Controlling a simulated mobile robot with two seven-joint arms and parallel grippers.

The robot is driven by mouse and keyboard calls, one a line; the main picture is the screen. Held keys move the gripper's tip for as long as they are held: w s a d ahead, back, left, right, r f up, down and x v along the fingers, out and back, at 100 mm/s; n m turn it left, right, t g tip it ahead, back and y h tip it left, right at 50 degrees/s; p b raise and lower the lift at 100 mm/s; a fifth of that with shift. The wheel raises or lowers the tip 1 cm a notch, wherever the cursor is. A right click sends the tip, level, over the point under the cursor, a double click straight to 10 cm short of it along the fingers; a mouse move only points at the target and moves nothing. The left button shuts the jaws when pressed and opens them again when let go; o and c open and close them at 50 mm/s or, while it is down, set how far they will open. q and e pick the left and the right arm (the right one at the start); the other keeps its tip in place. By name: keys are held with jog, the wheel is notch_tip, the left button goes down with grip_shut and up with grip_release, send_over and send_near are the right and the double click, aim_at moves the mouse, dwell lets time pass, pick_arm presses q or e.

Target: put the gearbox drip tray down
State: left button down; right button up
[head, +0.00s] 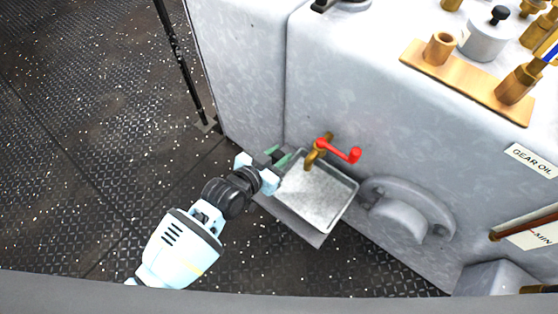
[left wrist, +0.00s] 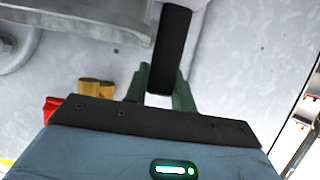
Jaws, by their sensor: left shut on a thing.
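The gearbox drip tray (head: 312,197) is a shallow grey metal pan beside the pale grey gearbox housing, below a brass tap with a red lever (head: 338,149). My left gripper (head: 272,163) is at the tray's upper left side. In the left wrist view its green fingers (left wrist: 160,98) are shut on a black bar (left wrist: 171,48), which looks like the tray's handle. The tray's grey edge (left wrist: 85,22) shows at the upper left there. The tray looks empty and about level. I cannot tell whether its underside touches anything. My right gripper is not in view.
The gearbox housing (head: 350,100) stands close behind the tray. A round grey cover with a curved flange (head: 405,212) sticks out to its right. The riveted deck (head: 110,150) is open to the left.

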pick_arm(q)
notch_tip(320, 180, down, 4)
jog(key=shift+r+b, duration=0.2)
jog(key=shift+b, duration=0.55)
jog(key=shift+w+d+f+b, duration=0.1)
jog(key=shift+d+f+b, duration=0.05)
jog(key=shift+f+b, duration=0.15)
jog(key=shift+r, duration=0.2)
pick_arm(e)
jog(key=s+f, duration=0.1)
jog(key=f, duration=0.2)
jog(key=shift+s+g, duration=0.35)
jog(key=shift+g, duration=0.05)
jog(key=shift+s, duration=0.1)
